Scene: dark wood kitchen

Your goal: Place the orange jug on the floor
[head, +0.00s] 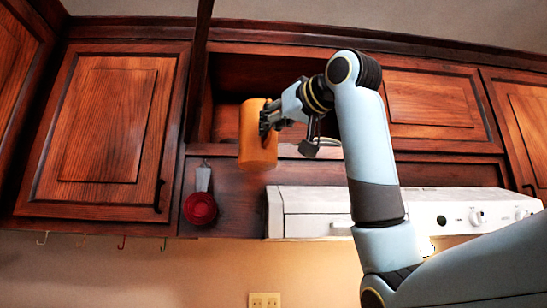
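The orange jug (252,137) is upright in the head view, in front of the open cabinet compartment left of centre. Its bottom hangs below the front edge of the compartment, with nothing visible under it. My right gripper (267,119) reaches in from the right, and its dark fingers are closed on the jug's right side. The fingers hide part of that side, so the exact hold on the jug is not clear. My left gripper is not in view. The floor is not in view.
Dark wood cabinets (110,125) line the wall on both sides. A red measuring cup (201,208) hangs below left of the jug. A white range hood (305,213) with knobs sits below right. Several hooks (82,241) hang under the left cabinet.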

